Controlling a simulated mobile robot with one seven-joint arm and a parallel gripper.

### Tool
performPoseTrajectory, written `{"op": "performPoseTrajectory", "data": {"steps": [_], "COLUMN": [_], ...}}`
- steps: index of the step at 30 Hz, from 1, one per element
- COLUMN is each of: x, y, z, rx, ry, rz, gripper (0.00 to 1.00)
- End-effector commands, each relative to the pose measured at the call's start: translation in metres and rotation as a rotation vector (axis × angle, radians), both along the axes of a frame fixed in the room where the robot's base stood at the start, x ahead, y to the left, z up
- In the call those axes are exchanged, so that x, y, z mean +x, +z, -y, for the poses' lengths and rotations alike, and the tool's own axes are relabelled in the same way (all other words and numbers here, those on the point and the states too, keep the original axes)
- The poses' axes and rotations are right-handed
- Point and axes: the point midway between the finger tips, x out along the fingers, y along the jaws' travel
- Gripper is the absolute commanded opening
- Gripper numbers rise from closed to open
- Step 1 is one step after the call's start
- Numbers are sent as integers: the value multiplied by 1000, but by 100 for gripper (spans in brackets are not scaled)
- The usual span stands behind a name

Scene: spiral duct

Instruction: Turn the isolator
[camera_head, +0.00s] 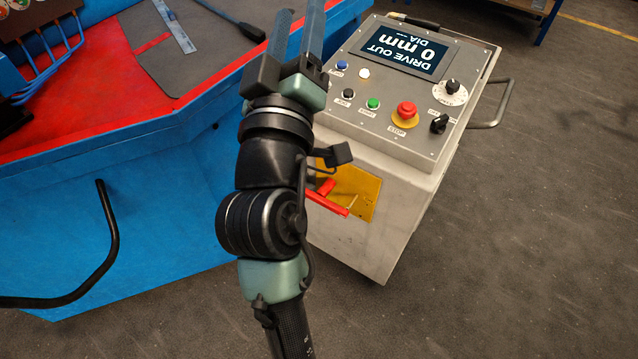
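The isolator is a red handle (328,202) on a yellow plate (362,189) on the front side of the grey control console (390,222). Part of the handle and plate is hidden behind my arm. The handle lies slanted, lower at its right end. My gripper (300,12) is at the top of the picture, above and beyond the isolator, by the console's upper left corner. Its two fingers are apart with nothing seen between them. It does not touch the handle.
The console top carries a display (407,46), several buttons, a red stop button (406,112) and two black knobs. A metal rail (503,103) sticks out at its right. A blue machine (150,200) with a black bar (112,235) fills the left. Floor is clear at front right.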

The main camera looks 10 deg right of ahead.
Motion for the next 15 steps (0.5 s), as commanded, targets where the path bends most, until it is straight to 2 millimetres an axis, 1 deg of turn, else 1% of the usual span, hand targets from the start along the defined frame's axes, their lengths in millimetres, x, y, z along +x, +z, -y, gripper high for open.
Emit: {"op": "performPoseTrajectory", "data": {"steps": [1,2,3,5,6,8,9,11,12,14,15], "x": [3,5,7,9,9,10,10,9,8,6,4], "y": [-53,-73,-99,-138,-165,-205,-231,-271,-298,-337,-362], "z": [3,4,6,7,9,10,10,10,10,10,8], "rx": [-39,-66,-102,-156,-194,-250,-289,-347,-387,-448,-486], "ry": [-28,-43,-64,-91,-108,-131,-144,-162,-173,-184,-190], "rz": [-45,-70,-103,-151,-184,-233,-264,-314,-347,-394,-424], "gripper": [52,52,52,52,52,52,52,52,52,52,52]}}
